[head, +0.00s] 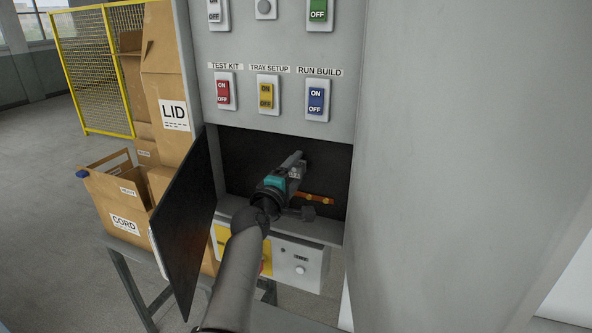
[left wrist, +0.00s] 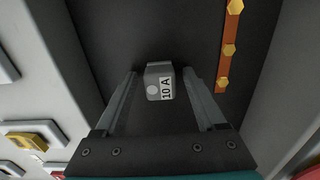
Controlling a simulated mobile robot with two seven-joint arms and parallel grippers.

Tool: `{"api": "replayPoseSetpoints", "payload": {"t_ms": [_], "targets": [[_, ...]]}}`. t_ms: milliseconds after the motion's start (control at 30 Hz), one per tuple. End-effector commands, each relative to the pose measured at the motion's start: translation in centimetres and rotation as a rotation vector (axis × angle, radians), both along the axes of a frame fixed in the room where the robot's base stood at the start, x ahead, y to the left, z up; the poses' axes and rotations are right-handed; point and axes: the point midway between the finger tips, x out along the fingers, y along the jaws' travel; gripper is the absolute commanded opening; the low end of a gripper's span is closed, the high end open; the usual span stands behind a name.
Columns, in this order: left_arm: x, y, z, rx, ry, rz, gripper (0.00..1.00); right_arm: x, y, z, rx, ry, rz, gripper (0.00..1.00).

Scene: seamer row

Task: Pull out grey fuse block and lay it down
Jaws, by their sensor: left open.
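The grey fuse block (left wrist: 154,81), labelled 10 A, stands on the dark back panel in the left wrist view. My left gripper (left wrist: 160,76) is open, with one finger on each side of the block and a small gap showing on both sides. In the head view my left gripper (head: 294,164) reaches into the open cabinet recess and hides the block. My right gripper is not in view.
A copper bar with yellow bolts (left wrist: 229,50) runs beside the block. The dark door (head: 185,225) hangs open at the left. A ledge (head: 322,228) lies below the recess, and labelled switches (head: 267,96) sit above it. Cardboard boxes (head: 124,205) stand left.

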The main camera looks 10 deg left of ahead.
Motion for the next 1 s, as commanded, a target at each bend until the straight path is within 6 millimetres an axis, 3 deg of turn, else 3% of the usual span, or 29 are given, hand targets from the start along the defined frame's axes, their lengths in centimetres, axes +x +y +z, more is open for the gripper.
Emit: {"api": "replayPoseSetpoints", "payload": {"t_ms": [67,667,1000], "targets": [[-0.01,0.01,-0.04,0.000,0.001,0.000,0.69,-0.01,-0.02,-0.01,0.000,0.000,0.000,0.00],[-0.01,0.02,-0.03,0.000,0.001,0.000,0.02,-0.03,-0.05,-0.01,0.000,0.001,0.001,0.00],[0.00,0.02,-0.02,0.000,0.000,0.000,0.00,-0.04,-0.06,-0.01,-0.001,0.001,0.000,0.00]]}}
